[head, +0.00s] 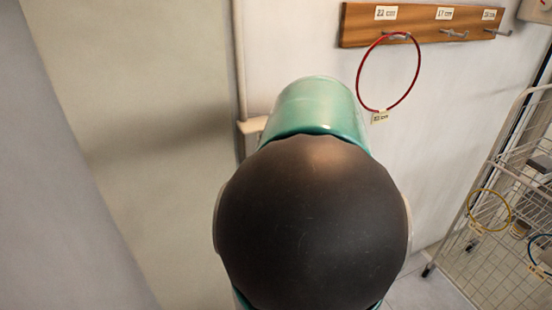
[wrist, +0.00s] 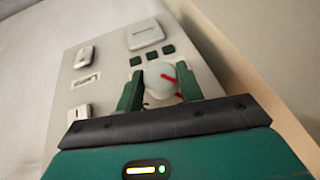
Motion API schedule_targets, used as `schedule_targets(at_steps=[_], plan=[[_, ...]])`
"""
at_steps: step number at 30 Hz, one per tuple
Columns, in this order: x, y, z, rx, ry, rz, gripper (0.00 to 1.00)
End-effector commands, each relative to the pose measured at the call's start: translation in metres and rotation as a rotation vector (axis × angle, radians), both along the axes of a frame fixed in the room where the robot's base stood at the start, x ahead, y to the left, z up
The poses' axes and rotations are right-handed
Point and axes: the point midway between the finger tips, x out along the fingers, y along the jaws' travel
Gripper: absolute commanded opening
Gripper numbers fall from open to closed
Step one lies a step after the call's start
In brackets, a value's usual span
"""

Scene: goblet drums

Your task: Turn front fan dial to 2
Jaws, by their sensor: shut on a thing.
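In the wrist view, a pale wall panel (wrist: 103,63) appears tilted. A round white dial (wrist: 158,73) with red marks sits on it, between the two green fingers of my gripper (wrist: 160,82). My gripper is shut on this dial, one finger on each side. A red mark points down and to the right in the picture; I cannot read any numbers around the dial. The lower part of the dial is partly hidden by the gripper. In the head view my own arm covers the middle, and the panel and dial are hidden.
Small dark green buttons (wrist: 152,54) and pale switches (wrist: 84,57) are close to the dial. In the head view, a wooden hook rail (head: 425,27) holds a red ring (head: 361,88). A white wire cart (head: 500,180) with more rings stands at the right.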

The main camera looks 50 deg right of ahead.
Motion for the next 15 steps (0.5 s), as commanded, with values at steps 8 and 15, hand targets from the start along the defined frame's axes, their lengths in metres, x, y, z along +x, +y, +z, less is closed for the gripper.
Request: schedule_targets(at_steps=[8,15], plan=[[-0.0017,-0.002,-0.0019,0.172,-0.097,0.003,0.14],[-0.0033,-0.0048,-0.0034,0.369,-0.216,0.001,0.14]])
